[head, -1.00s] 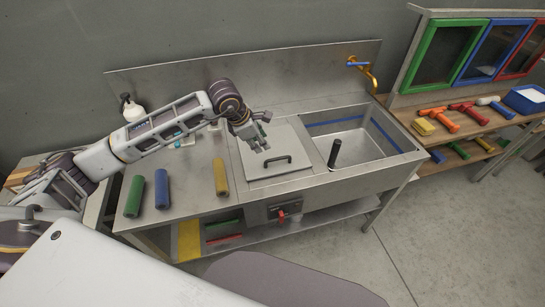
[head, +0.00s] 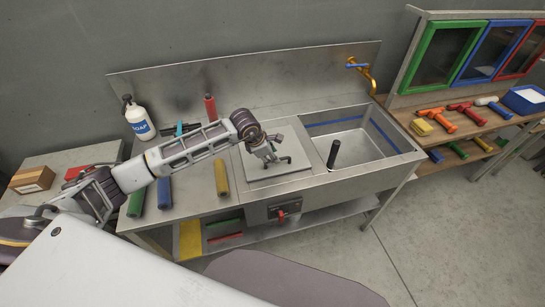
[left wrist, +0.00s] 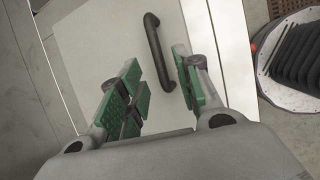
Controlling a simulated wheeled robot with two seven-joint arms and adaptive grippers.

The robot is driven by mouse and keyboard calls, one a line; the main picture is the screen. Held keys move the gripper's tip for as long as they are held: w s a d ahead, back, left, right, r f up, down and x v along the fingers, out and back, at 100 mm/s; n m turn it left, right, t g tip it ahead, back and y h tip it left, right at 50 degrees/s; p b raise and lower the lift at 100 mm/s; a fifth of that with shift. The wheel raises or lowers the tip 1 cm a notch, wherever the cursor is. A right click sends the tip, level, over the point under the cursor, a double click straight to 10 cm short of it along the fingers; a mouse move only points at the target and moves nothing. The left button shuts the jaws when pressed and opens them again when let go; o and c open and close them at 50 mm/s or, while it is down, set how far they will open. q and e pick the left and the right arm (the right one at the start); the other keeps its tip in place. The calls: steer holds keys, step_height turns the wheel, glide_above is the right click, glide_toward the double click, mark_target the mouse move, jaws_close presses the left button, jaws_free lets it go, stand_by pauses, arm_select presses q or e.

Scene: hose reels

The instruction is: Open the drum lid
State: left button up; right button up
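The lid (head: 262,174) is a flat pale metal plate with a black bar handle (head: 288,159), lying flat in the counter left of the sink basin. It also shows in the left wrist view (left wrist: 100,45), with its handle (left wrist: 155,45) between the lines of my fingers. My left gripper (head: 274,158) is over the lid, close to the handle. In the left wrist view the green-padded fingers of this gripper (left wrist: 163,88) are apart and empty, with the handle's near end between them. Whether they touch it I cannot tell. My right gripper is not in view.
The sink basin (head: 350,141) with an upright black grip (head: 333,153) is right of the lid. Green, blue (head: 164,192) and yellow (head: 222,178) cylinders lie on the left counter. A soap bottle (head: 140,122) and a red bottle (head: 210,107) stand behind.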

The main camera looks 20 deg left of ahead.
arm_select(q)
steer(key=shift+x, duration=1.3)
jaws_close()
